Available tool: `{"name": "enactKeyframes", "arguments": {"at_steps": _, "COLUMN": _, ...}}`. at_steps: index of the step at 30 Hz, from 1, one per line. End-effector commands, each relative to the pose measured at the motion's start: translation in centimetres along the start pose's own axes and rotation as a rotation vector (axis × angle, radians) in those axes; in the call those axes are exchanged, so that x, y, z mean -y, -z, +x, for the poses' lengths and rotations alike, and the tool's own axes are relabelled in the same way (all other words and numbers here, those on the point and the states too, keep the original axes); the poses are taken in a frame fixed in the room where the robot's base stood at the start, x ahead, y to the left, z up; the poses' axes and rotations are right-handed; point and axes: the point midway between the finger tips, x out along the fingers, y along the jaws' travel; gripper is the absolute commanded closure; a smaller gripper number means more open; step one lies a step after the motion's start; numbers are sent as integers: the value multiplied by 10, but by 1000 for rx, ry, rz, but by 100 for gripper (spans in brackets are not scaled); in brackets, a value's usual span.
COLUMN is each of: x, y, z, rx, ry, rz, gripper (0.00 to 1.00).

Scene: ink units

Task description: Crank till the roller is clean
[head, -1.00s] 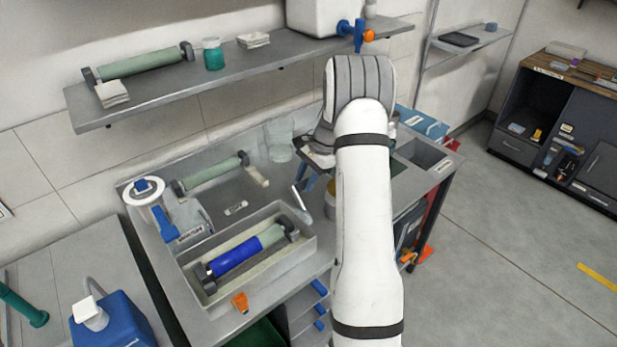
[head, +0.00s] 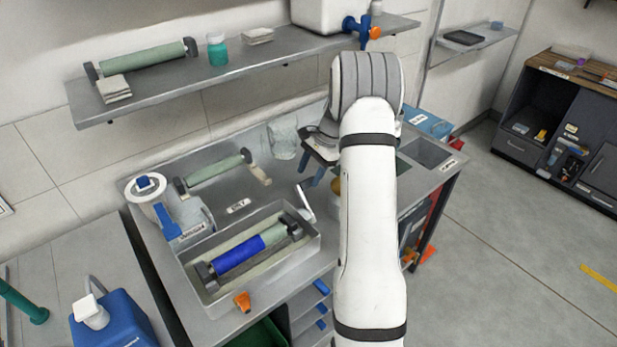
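The roller (head: 250,251) lies in a pale metal tray (head: 318,248) on the grey bench. Its left part is inked blue and its right end is plain green. A white crank handle (head: 305,201) stands up at the tray's back right corner, by the roller's right end. My gripper (head: 314,178) hangs just above and behind the crank handle, apart from it. Its blue fingers point down with a gap between them and nothing seen in the gap. My white arm hides part of the bench to the right.
A second green roller (head: 215,169) lies behind the tray. A white-and-blue dispenser (head: 150,200) stands at the left. An orange clip (head: 242,302) sits at the tray's front. A shelf (head: 90,112) with another roller and a teal jar (head: 217,50) runs above the bench.

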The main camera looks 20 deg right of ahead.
Motion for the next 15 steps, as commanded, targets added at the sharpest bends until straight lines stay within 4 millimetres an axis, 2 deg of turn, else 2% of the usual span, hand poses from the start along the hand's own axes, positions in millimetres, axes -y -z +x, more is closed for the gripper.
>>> {"name": "enactKeyframes", "arguments": {"at_steps": 1, "x": 3, "y": 1, "z": -13, "rx": -9, "ry": 12, "rz": -4, "gripper": 55}}
{"name": "enactKeyframes", "arguments": {"at_steps": 6, "x": 3, "y": 1, "z": -40, "rx": -7, "ry": 8, "rz": -4, "gripper": 55}}
{"name": "enactKeyframes", "arguments": {"at_steps": 10, "x": 3, "y": 0, "z": -53, "rx": -5, "ry": 7, "rz": -3, "gripper": 55}}
{"name": "enactKeyframes", "arguments": {"at_steps": 15, "x": 2, "y": 0, "z": -58, "rx": -3, "ry": 4, "rz": -3, "gripper": 55}}
